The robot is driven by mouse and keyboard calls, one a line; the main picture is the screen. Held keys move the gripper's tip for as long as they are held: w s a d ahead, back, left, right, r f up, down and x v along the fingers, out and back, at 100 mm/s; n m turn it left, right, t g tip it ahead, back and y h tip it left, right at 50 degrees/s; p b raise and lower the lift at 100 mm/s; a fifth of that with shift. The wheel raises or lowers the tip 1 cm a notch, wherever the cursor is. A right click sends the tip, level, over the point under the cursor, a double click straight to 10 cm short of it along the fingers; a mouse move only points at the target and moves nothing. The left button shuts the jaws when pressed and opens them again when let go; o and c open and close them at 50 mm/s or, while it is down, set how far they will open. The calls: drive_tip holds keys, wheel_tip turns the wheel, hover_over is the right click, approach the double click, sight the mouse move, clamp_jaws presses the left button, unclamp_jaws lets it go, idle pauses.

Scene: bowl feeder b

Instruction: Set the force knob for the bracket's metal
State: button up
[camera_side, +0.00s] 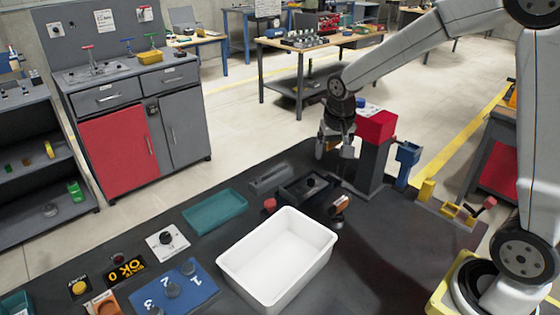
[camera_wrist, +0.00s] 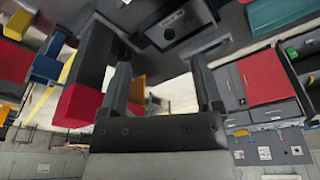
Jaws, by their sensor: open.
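A black knob (camera_side: 166,238) sits on a white dial plate (camera_side: 178,245) at the left of the dark bench; I cannot read its marks or tell whether it is the force knob. A small brown-and-dark piece (camera_side: 340,204) lies right of the white bin; I cannot tell whether it is the bracket. My gripper (camera_side: 338,150) is open and empty above the back of the bench, beside a red-topped dark post (camera_side: 376,128), far from the dial. In the wrist view, its two fingers (camera_wrist: 163,88) are apart with nothing between them.
A white bin (camera_side: 277,255) stands mid-bench, with a teal tray (camera_side: 215,211) behind it. A blue numbered panel (camera_side: 180,288), a lit OK sign (camera_side: 125,271) and a yellow button (camera_side: 79,287) are front left. A dark box (camera_side: 307,189) with a knob-like top lies below my gripper.

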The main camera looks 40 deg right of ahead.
drive_tip(key=w+d+r+m+g+h, duration=0.1)
drive_tip(key=w+d+r+m, duration=0.2)
drive_tip(key=w+d+m, duration=0.15)
drive_tip(key=w+d+r+m+h, duration=0.1)
drive_tip(key=w+d+r+m, duration=0.2)
drive_tip(key=d, duration=0.3)
drive_tip(key=m+g, duration=0.2)
drive_tip(key=m, duration=0.4)
approach(360, 100)
drive_tip(key=shift+a+f+h, duration=0.15)
drive_tip(key=shift+f+h, duration=0.05)
drive_tip(key=shift+f, duration=0.3)
drive_tip(key=shift+a+f+h, duration=0.15)
drive_tip(key=shift+f+h, duration=0.05)
drive_tip(key=shift+f, duration=0.3)
drive_tip(key=shift+d+r+m, duration=0.25)
drive_tip(key=shift+d+m, duration=0.15)
drive_tip(key=shift+m, duration=0.05)
drive_tip(key=shift+f, duration=0.1)
drive_tip(key=shift+x, duration=3.85)
clamp_jaws()
